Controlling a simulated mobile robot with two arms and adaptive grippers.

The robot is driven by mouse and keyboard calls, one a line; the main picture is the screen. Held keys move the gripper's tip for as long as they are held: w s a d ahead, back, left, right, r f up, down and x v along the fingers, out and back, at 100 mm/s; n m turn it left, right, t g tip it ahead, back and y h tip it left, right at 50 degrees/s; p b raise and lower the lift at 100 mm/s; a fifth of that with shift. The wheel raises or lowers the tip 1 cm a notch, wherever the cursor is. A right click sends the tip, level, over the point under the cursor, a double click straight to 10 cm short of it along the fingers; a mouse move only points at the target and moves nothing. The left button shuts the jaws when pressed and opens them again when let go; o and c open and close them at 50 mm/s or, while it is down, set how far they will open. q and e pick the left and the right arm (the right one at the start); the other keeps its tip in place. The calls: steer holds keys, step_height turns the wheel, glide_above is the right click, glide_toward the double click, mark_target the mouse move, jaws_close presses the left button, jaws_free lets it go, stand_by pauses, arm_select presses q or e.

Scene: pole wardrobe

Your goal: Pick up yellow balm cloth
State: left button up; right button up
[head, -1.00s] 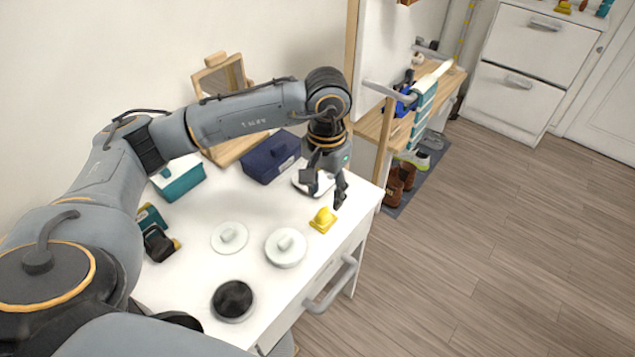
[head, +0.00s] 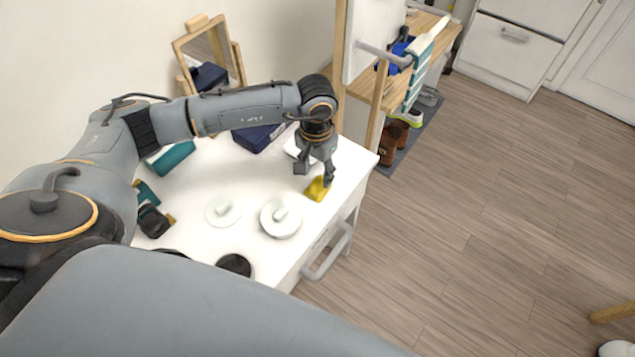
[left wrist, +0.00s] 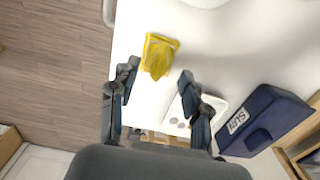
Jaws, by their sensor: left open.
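The yellow balm cloth (head: 318,189) lies on the white table top near its right edge in the head view. My left gripper (head: 316,174) points down right at the cloth. It is open, and in the left wrist view its two fingers (left wrist: 157,82) stand apart with nothing held between them. I cannot tell whether a finger touches the cloth. My right gripper is not in view.
The drawer handle (head: 328,251) sticks out at the front. A framed mirror (head: 208,58) stands behind.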

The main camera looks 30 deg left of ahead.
mark_target(317, 179)
arm_select(q)
step_height(317, 179, down, 3)
steer(key=shift+w+d+r+p, duration=0.1)
steer(key=shift+r+p, duration=0.05)
steer(key=shift+p, duration=0.15)
steer(key=shift+f, duration=0.45)
jaws_close()
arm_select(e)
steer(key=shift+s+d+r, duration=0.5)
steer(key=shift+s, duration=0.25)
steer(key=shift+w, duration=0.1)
